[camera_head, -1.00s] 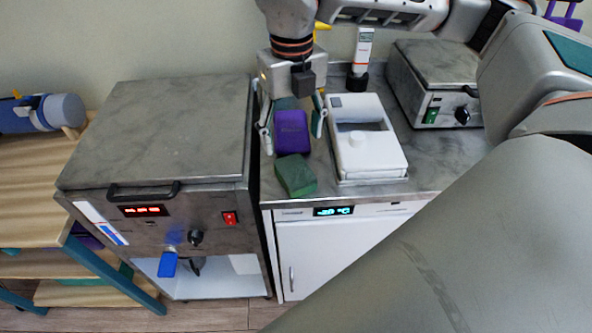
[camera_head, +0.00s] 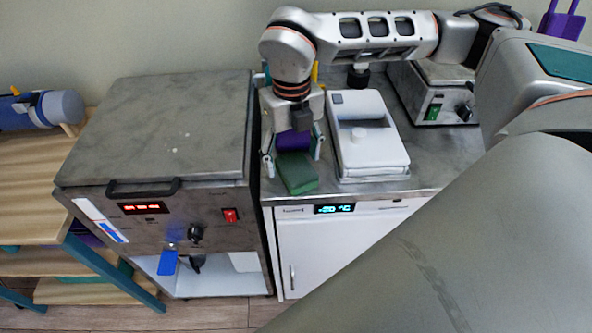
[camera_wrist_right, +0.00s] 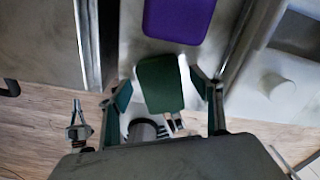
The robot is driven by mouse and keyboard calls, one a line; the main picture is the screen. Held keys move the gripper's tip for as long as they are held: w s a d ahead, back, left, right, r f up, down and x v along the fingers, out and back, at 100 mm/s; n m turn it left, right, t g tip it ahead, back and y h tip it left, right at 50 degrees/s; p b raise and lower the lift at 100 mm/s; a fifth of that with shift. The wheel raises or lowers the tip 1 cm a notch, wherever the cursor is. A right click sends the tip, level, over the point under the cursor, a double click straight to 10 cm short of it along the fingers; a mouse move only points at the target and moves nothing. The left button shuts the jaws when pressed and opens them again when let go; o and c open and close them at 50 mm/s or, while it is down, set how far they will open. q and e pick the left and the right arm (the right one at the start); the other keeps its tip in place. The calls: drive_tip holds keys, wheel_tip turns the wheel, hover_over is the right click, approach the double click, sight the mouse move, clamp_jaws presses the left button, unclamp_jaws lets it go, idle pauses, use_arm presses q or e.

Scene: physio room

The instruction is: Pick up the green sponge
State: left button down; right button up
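The green sponge (camera_head: 298,175) lies near the front edge of the metal counter (camera_head: 425,180). My right gripper (camera_head: 293,156) is open over the counter, pointing down at the sponge. In the right wrist view the sponge (camera_wrist_right: 160,85) shows between the two green-padded fingers of the gripper (camera_wrist_right: 161,82), with a gap on each side. The frames do not show clearly how far down the fingers reach beside it. My left gripper is not in view.
A purple block (camera_head: 293,140) lies right behind the sponge, partly hidden by the gripper. A white lidded box (camera_head: 368,145) stands close to its right. A tall metal cabinet (camera_head: 165,130) stands at the left. A smaller metal box (camera_head: 435,100) is at the back right.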

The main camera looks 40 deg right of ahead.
sight(293, 162)
drive_tip(key=c, duration=0.8)
drive_tip(key=shift+r, duration=0.1)
use_arm(q)
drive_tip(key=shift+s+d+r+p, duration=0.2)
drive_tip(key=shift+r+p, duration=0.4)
drive_tip(key=shift+p, duration=0.4)
use_arm(e)
wheel_tip(293, 162, up, 20)
drive_tip(key=shift+f, duration=0.1)
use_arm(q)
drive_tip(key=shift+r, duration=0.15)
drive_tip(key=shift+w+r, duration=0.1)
use_arm(e)
drive_tip(key=shift+c, duration=1)
